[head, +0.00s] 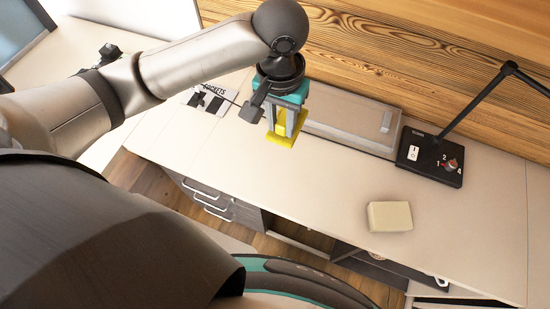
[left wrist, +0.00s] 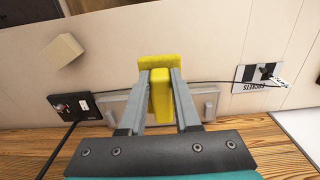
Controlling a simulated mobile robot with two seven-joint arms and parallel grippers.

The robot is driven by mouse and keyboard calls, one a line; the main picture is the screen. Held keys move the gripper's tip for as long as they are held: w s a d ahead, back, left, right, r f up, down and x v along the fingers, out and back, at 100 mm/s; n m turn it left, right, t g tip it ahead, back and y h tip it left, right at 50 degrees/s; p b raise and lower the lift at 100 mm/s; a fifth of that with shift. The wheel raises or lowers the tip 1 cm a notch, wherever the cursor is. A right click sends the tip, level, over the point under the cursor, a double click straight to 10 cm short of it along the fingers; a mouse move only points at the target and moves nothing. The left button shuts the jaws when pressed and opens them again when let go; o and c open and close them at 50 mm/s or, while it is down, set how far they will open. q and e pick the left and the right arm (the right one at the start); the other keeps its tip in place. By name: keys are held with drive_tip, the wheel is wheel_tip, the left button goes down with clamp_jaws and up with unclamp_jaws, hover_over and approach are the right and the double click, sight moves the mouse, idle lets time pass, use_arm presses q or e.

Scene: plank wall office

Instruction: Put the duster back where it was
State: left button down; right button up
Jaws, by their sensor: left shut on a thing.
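The yellow duster (head: 281,139) is in my left gripper (head: 286,122), held above the desk near the wall side. In the left wrist view the duster (left wrist: 160,62) shows as a yellow bar between the two grey fingers, with a wider yellow end beyond the tips. My left gripper (left wrist: 160,88) is shut on the bar. A flat grey tray-like panel (head: 345,118) lies on the desk along the wall, just right of the gripper in the head view; part of it is hidden behind the gripper. My right gripper is not in view.
A cream block (head: 390,216) lies on the desk (head: 300,185) near its front edge. A black lamp base (head: 425,168) with a thin arm stands at right by the plank wall. A sockets plate (head: 225,108) with plugs and a cable is left of the gripper. The middle desk is clear.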

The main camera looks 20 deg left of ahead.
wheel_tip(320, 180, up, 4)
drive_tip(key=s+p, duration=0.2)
drive_tip(key=p, duration=0.1)
use_arm(q)
drive_tip(key=s+f+b, duration=0.1)
drive_tip(key=f, duration=0.6)
drive_tip(key=f+b, duration=0.2)
drive_tip(key=f, duration=0.5)
drive_tip(key=s+d+f+b, duration=0.1)
drive_tip(key=f, duration=0.6)
drive_tip(key=shift+s+d+f+b, duration=0.1)
drive_tip(key=shift+s+f+b, duration=0.2)
drive_tip(key=shift+s+b, duration=0.1)
drive_tip(key=shift+w+f, duration=0.1)
drive_tip(key=shift+f, duration=0.15)
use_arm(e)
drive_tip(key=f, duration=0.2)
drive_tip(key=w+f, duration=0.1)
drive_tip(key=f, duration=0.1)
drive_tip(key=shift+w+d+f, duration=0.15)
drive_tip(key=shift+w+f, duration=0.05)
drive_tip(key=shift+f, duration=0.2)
use_arm(q)
drive_tip(key=c, duration=0.6)
unclamp_jaws()
drive_tip(key=shift+f, duration=0.15)
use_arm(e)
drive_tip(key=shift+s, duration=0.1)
